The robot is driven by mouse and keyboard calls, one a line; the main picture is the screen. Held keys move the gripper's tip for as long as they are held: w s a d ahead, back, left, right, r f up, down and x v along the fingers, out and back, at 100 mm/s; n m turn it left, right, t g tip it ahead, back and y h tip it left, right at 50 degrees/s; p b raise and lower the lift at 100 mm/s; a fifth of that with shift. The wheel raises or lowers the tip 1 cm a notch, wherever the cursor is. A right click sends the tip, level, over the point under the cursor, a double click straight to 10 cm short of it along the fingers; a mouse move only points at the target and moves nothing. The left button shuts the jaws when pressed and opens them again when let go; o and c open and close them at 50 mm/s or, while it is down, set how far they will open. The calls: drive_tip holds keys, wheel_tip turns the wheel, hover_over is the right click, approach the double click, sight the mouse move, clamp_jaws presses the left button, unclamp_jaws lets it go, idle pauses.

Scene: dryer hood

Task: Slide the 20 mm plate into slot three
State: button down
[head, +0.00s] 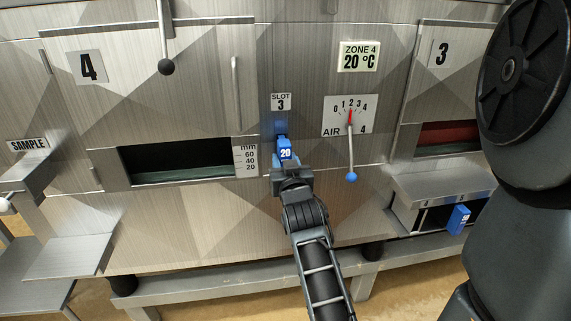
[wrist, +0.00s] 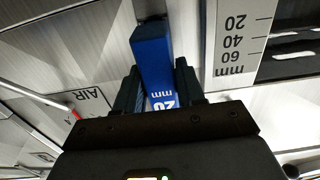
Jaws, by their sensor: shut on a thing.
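The slot opening is mostly hidden behind the plate.
A mm scale (head: 246,157) and a dark window opening (head: 178,163) lie left of the plate. The AIR dial (head: 351,115) with a blue-knobbed lever (head: 351,177) is close on the right. A holder (head: 440,186) with another blue plate (head: 458,219) stands at lower right.

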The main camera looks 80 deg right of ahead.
drive_tip(key=shift+b+x, duration=0.3)
drive_tip(key=shift+x, duration=1)
drive_tip(key=c, duration=0.6)
unclamp_jaws()
drive_tip(key=b+v, duration=0.1)
drive_tip(key=v, duration=0.6)
drive_tip(key=shift+s+a+b, duration=0.2)
drive_tip(key=shift+a+b, duration=0.1)
drive_tip(key=shift+a, duration=0.05)
drive_tip(key=shift+w, duration=0.1)
